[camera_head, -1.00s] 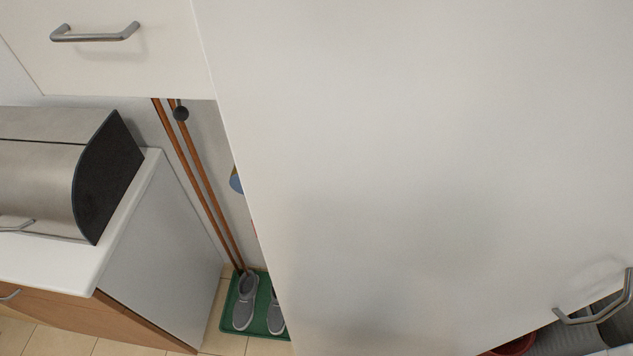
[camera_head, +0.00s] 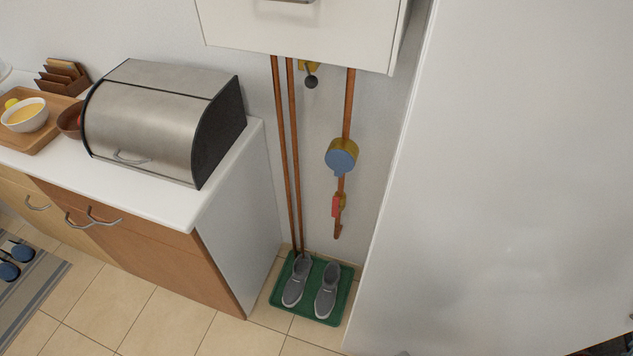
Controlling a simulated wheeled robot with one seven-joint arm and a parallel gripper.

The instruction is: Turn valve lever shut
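Copper pipes run down the wall in the gap between the counter and a tall white cabinet. On the right pipe (camera_head: 348,105) sits a round blue-faced meter with a brass body (camera_head: 341,156). Below it a small red lever (camera_head: 336,206) lies along the pipe on a brass fitting, looking roughly in line with the pipe. A dark round knob (camera_head: 311,82) on a brass fitting shows higher up, near the left pipes. My gripper is not in view.
A green tray (camera_head: 323,315) with grey shoes stands on the floor below the pipes. A white wall cabinet (camera_head: 300,30) hangs above. The counter with a steel bread box (camera_head: 155,125) is at left, the tall white cabinet (camera_head: 500,190) at right. Tiled floor is open in front.

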